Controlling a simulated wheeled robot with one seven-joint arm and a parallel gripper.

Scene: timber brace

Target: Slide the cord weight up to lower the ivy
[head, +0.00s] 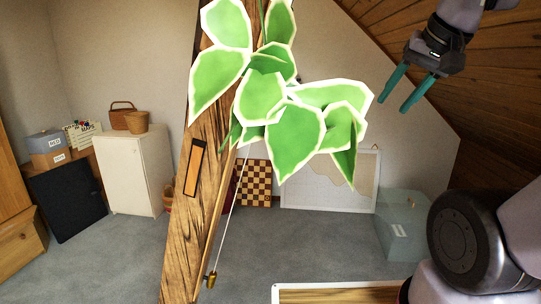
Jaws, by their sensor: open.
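The ivy (296,140), with large green leaves edged in cream, hangs in front of a slanted timber brace (181,237). A thin pale cord (235,204) runs down from behind the leaves. A small brass-coloured weight (211,279) is at the cord's low end, close to the brace's right edge near the bottom of the view. The cord's upper run is hidden by leaves. My gripper (405,93) is at the upper right, with its teal fingers apart and nothing between them. It is to the right of the ivy and far above the weight.
A sloped wooden ceiling (473,97) is close to the arm at the right. A framed surface (340,293) shows at the bottom edge. A white cabinet (131,172), a chessboard (254,183), a pale board (330,180) and a translucent box (401,226) stand farther back. Grey carpet is clear between.

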